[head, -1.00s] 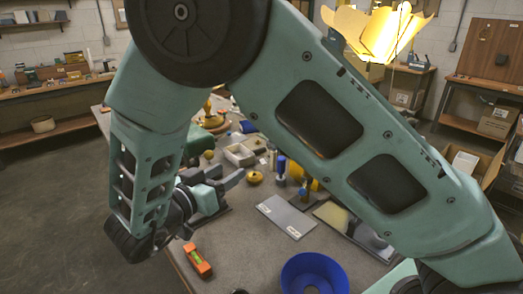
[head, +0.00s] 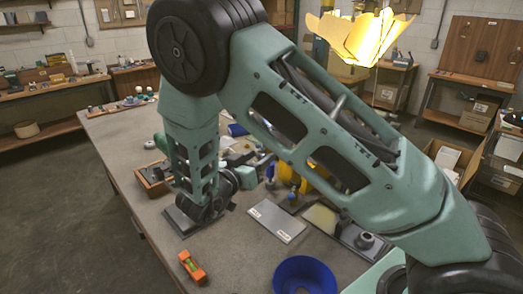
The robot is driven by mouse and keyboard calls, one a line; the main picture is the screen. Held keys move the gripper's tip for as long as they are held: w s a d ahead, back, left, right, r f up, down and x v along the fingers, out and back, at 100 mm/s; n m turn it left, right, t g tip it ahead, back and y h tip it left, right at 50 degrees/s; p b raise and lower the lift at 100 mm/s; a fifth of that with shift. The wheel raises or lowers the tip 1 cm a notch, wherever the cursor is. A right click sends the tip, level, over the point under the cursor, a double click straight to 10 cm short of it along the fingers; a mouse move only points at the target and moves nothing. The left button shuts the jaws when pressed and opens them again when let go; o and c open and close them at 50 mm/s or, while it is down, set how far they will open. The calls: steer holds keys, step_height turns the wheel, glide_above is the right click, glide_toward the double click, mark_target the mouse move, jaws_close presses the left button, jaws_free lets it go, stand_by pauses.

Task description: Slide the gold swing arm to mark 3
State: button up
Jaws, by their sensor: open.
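I cannot make out the gold swing arm or its marks in the head view; my own arm covers much of the table's middle. My gripper (head: 262,161) is over the table, just right of my wrist, with its fingers pointing right. It is small and partly hidden by my arm; the jaws look open and I see nothing between them. A lit gold petal-shaped shade (head: 352,36) shows at the top, behind my arm. I cannot see what joins it to the table.
A grey labelled plate (head: 276,221), a blue bowl (head: 305,277) and an orange level (head: 192,267) lie on the table (head: 235,255). A dark plate (head: 183,222) is by my wrist, with a wooden tray (head: 150,184) to its left.

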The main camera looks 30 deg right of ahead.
steer(key=shift+x, duration=1.05)
jaws_close()
steer(key=w+v, duration=0.1)
steer(key=v, duration=0.7)
steer(key=shift+w+a, duration=0.25)
jaws_free()
